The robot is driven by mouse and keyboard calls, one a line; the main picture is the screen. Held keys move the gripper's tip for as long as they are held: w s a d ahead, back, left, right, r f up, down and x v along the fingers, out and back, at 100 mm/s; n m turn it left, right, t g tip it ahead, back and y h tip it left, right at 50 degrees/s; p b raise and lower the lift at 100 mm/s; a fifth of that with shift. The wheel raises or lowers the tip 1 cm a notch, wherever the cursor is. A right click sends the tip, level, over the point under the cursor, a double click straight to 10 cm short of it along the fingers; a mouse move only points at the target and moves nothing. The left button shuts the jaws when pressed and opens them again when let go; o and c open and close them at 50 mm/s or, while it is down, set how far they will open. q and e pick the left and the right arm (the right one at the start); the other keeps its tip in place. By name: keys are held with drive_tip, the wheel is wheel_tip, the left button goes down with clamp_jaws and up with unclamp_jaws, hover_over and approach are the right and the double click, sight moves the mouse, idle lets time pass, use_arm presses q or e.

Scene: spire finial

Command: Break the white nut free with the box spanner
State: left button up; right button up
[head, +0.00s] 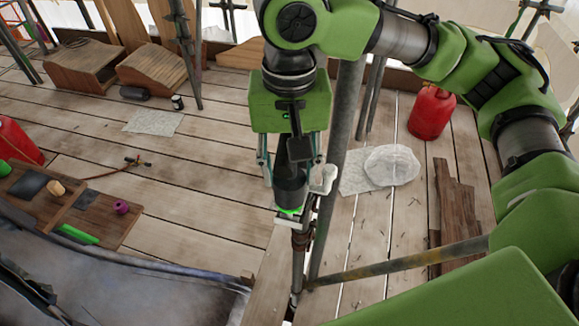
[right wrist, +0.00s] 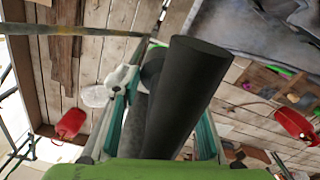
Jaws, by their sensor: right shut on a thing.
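My right gripper (head: 291,172) points down over a thin metal post (head: 299,255), shut on the box spanner (head: 290,188), a dark cylinder. The spanner stands about upright between the fingers, its lower end at the post's top. In the right wrist view the spanner (right wrist: 188,95) fills the middle between the teal-edged fingers. A bright green rim and a white edge show at its lower end. A white lumpy piece (head: 323,178) sits right beside the spanner and shows in the right wrist view (right wrist: 122,78). I cannot tell whether it is the white nut or whether the nut is covered by the spanner. My left gripper is out of view.
Scaffold poles (head: 349,130) rise close to my right gripper, and a rusty bar (head: 400,262) runs right from the post. A red cylinder (head: 431,112) and a whitish bundle (head: 392,165) stand behind. A wooden tool tray (head: 50,200) lies left. Planks between are mostly clear.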

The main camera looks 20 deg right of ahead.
drive_tip(key=shift+f+b, duration=0.65)
drive_tip(key=shift+b, duration=0.15)
drive_tip(key=shift+n+b, duration=1.7)
drive_tip(key=shift+b, duration=0.15)
drive_tip(key=shift+r+p, duration=0.25)
drive_tip(key=shift+p, duration=0.15)
drive_tip(key=shift+n+p, duration=2.25)
drive_tip(key=shift+n, duration=0.25)
drive_tip(key=shift+f, duration=0.15)
